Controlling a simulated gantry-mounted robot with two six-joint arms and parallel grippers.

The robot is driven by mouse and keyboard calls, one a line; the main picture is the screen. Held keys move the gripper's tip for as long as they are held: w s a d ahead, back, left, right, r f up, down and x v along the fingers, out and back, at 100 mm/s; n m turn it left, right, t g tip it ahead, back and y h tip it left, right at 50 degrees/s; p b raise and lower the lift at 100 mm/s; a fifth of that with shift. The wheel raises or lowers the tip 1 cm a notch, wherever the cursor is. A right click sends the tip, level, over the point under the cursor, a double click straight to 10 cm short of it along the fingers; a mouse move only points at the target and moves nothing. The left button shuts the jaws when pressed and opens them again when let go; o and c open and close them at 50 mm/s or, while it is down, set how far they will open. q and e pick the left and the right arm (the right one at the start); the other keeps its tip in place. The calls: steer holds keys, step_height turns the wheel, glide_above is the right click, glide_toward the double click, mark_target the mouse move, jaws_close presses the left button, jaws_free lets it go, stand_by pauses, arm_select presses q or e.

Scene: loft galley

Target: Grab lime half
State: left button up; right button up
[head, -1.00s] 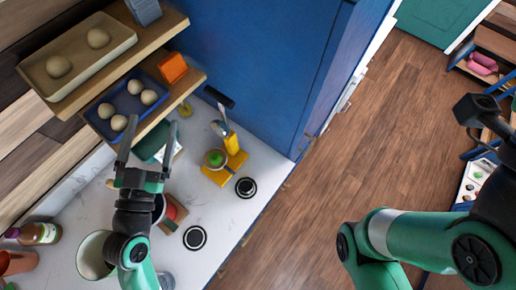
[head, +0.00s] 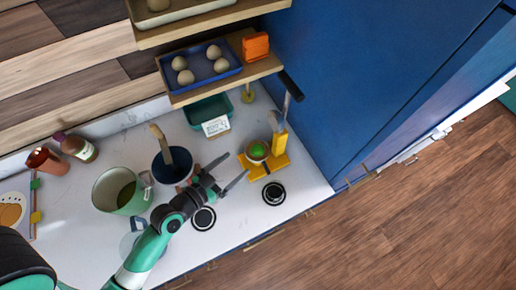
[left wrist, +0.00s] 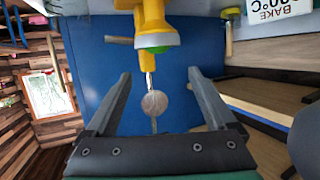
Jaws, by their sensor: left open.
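The lime half (head: 258,149) shows as a round green thing in a small cup on the yellow stand (head: 271,168), on the white counter. My left gripper (head: 237,163) is open and empty, just left of the stand, its fingers pointing toward it. In the left wrist view, the open fingers (left wrist: 158,75) frame a grey round-headed utensil (left wrist: 154,102) beyond them. The yellow stand (left wrist: 154,14) is at the top there, with a green edge under the cup that may be the lime. My right gripper is out of view.
A dark blue pot (head: 172,167) with a wooden handle and a pale green mug (head: 117,190) stand left of my gripper. A teal bin (head: 206,110) is behind it. A wooden shelf with a blue egg tray (head: 200,63) overhangs the back. A blue cabinet (head: 345,75) bounds the right.

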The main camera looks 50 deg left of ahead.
mark_target(257, 148)
arm_select(q)
steer(key=shift+d+x, duration=0.2)
steer(key=shift+x, duration=4.5)
jaws_close()
steer(key=shift+r, duration=0.1)
step_height(257, 148, up, 3)
steer(key=shift+r+p, duration=0.2)
steer(key=shift+p, duration=0.55)
steer(key=s+d+r+p, duration=0.2)
steer(key=s+d+r, duration=0.5)
steer(key=d, duration=0.5)
step_height(257, 148, up, 2)
steer(key=shift+r, duration=0.2)
